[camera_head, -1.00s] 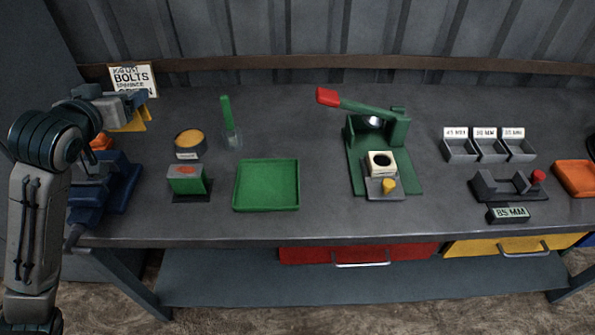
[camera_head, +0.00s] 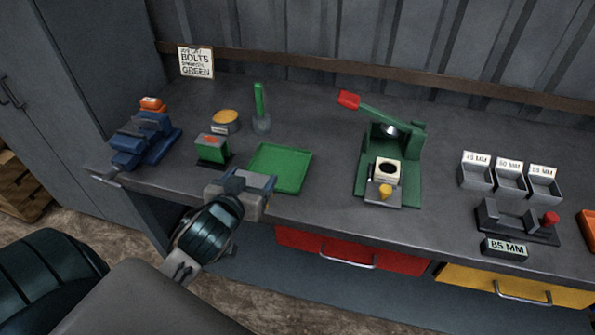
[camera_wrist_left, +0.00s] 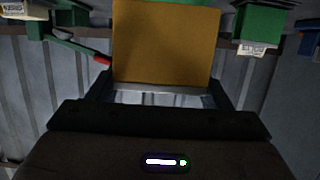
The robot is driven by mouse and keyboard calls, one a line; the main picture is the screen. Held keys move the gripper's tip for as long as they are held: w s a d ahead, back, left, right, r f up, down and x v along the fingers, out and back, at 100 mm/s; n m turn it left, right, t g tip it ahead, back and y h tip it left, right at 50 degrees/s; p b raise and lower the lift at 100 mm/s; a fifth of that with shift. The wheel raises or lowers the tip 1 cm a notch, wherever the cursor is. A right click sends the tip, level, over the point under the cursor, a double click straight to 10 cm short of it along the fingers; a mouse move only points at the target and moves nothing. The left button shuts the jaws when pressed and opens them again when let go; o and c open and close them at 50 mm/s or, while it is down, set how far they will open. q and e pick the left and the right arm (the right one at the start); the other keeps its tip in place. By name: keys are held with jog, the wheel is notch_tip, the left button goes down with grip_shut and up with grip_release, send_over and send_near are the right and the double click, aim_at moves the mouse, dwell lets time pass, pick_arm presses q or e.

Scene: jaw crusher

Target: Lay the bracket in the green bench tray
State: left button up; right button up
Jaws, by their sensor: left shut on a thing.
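The green bench tray (camera_head: 282,166) lies empty on the workbench, left of the green press. My left gripper (camera_head: 248,180) is at the bench's front edge, just in front of the tray's near left corner. In the left wrist view the yellow bracket (camera_wrist_left: 165,45) fills the space between the fingers of my left gripper (camera_wrist_left: 166,98), which is shut on it. In the head view the bracket is hidden by the gripper. My right gripper is not in view.
The green press (camera_head: 395,160) with its red-tipped lever stands right of the tray. A green button box (camera_head: 212,149), a yellow-topped tin (camera_head: 226,121) and a green-handled brush (camera_head: 260,110) stand left of and behind it. A blue vise (camera_head: 145,138) is at the far left.

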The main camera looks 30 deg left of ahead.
pick_arm(q)
jog(key=shift+w+d, duration=0.1)
jog(key=shift+w, duration=0.05)
jog(key=p+x, duration=0.3)
jog(key=x, duration=1.3)
jog(key=shift+w+p, duration=0.15)
jog(key=shift+p, duration=0.15)
jog(key=shift+f, duration=0.25)
jog(key=shift+f, duration=0.1)
jog(key=o, duration=1.6)
jog(key=shift+c, duration=0.2)
